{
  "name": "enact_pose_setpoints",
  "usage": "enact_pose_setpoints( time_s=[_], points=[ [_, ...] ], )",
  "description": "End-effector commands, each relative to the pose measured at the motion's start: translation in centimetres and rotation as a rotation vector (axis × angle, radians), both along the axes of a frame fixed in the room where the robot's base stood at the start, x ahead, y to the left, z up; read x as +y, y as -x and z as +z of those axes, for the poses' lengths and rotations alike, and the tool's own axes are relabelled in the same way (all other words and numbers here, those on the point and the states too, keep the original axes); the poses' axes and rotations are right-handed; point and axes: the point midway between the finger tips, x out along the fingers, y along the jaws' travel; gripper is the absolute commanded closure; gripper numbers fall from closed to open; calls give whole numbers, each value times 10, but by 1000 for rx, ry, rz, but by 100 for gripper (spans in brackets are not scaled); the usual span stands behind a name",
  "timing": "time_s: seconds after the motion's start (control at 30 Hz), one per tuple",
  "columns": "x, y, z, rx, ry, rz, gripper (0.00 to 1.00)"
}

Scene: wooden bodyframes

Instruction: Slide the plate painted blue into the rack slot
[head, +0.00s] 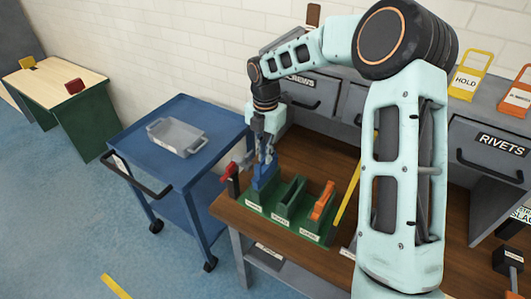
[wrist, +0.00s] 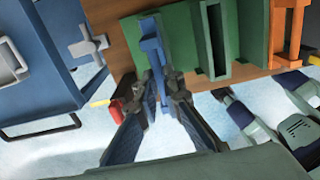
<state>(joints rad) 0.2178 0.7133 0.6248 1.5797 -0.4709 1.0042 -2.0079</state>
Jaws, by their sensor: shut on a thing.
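The blue plate (head: 264,176) stands upright at the left end of the green rack (head: 308,233), above or in the left slot. How deep it sits I cannot tell. My gripper (head: 266,155) is shut on its upper part from above. In the wrist view the fingertips (wrist: 161,83) close on the near end of the blue plate (wrist: 152,45), beside the green rack (wrist: 257,48). An orange plate (head: 323,201) stands at the rack's right end. Raised green walls stand in the middle. White labels line the rack's front.
The rack stands on a wooden bench (head: 227,209) near its left edge. A red-handled item (head: 229,171) is close left of my gripper. A blue cart (head: 180,115) with a grey tray (head: 175,137) stands further left. A yellow strip (head: 347,195) lies right of the rack.

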Motion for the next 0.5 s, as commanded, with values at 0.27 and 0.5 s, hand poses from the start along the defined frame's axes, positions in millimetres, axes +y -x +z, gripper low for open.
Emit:
enact_pose_setpoints(
  time_s=[0.27, 0.5],
  points=[
    [0, 0, -8, 0, 0, 0, 100],
    [0, 0, -10, 1, 1, 0, 81]
  ],
)
